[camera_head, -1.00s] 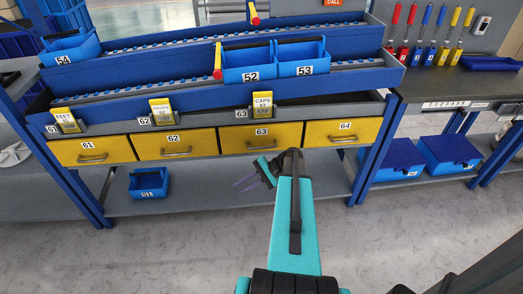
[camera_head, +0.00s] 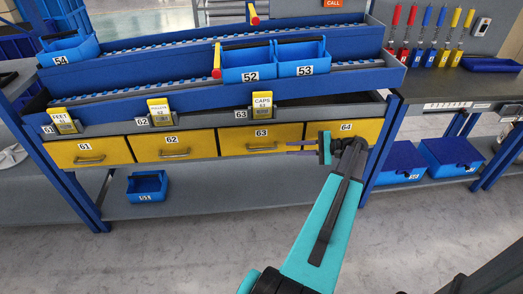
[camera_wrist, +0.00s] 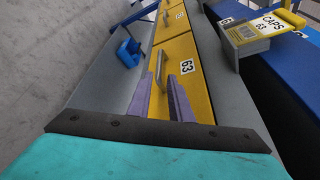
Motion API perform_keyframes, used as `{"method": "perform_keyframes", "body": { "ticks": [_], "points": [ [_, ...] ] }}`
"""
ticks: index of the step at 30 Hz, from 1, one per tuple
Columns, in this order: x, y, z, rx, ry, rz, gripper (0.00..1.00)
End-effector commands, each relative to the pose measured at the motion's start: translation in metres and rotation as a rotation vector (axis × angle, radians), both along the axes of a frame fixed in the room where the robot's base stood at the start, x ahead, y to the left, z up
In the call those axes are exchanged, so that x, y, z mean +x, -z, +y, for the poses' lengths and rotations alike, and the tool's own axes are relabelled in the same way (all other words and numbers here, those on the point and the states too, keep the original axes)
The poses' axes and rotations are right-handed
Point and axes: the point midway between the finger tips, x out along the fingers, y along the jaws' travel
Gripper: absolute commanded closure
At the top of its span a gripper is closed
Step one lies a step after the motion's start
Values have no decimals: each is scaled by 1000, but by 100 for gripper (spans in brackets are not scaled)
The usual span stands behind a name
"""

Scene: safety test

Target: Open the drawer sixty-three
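Drawer sixty-three (camera_head: 287,133) is a yellow drawer front with a white 63 label and a metal bar handle (camera_head: 262,149). It is shut, flush with its neighbours. In the wrist view, the drawer (camera_wrist: 190,55) and its handle (camera_wrist: 161,68) lie straight ahead. My gripper (camera_head: 288,147) is in front of the drawer row, to the right of the handle, with its purple fingers pointing left towards it. In the wrist view my gripper (camera_wrist: 160,92) is open, and the handle lines up between its two fingers. I cannot tell whether either finger touches the handle.
Yellow drawers 61 (camera_head: 90,152), 62 (camera_head: 173,145) and 64 (camera_head: 345,131) flank it, all shut. A small blue bin (camera_head: 147,186) sits on the lower shelf (camera_head: 225,191). The floor in front is clear.

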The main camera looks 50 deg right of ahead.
Motion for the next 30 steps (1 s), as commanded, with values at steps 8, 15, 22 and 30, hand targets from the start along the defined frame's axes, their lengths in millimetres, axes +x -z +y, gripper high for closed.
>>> {"method": "perform_keyframes", "body": {
  "ticks": [8,15,22,30],
  "points": [
    [2,1,2,0,-2,1,81],
    [14,4,10,0,-4,1,81],
    [39,10,25,1,-4,0,81],
    [71,19,45,0,-4,1,81]
  ]
}}
